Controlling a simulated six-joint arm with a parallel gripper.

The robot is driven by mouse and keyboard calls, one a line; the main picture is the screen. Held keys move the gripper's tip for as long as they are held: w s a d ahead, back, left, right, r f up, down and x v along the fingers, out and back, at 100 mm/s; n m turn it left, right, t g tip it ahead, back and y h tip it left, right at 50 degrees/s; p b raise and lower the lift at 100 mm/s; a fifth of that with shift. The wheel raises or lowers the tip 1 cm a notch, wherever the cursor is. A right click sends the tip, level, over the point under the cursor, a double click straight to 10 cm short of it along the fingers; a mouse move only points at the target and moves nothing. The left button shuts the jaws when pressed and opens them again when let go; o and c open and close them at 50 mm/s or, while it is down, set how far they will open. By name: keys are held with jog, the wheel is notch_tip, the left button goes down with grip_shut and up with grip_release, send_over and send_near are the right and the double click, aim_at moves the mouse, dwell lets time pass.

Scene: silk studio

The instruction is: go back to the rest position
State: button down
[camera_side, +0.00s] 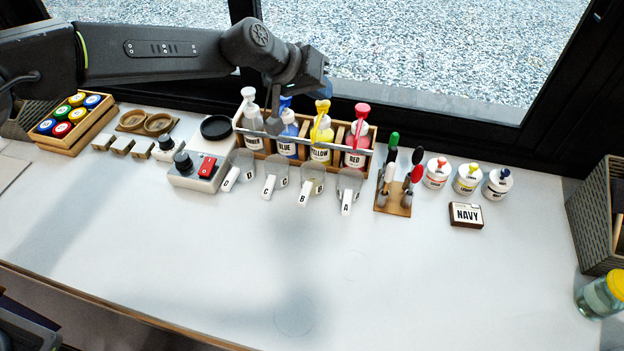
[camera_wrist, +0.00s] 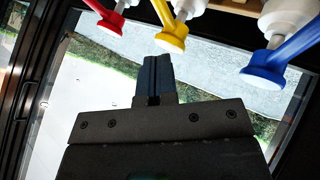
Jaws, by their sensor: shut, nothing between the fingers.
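My gripper (camera_side: 274,126) points down in front of the bottle rack, between a clear bottle (camera_side: 251,121) and the blue bottle (camera_side: 287,146). In the wrist view its two dark fingers (camera_wrist: 155,62) are together with nothing between them. In that view a red pump head (camera_wrist: 108,20), a yellow pump head (camera_wrist: 170,40) and a blue pump head (camera_wrist: 265,65) show along the top edge, apart from the fingers. My arm reaches in from the upper left, above the table. Whether the fingertips touch the rack is hard to tell.
The wooden rack (camera_side: 335,124) also holds the yellow bottle (camera_side: 321,140) and red bottle (camera_side: 357,144). A grey device (camera_side: 198,172) is left; a tool stand (camera_side: 393,203) and NAVY block (camera_side: 466,215) are right. The front white table (camera_side: 200,260) is clear.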

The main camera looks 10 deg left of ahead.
jog(key=shift+r, duration=0.9)
notch_tip(320, 180, up, 6)
dwell(0.3)
dwell(0.7)
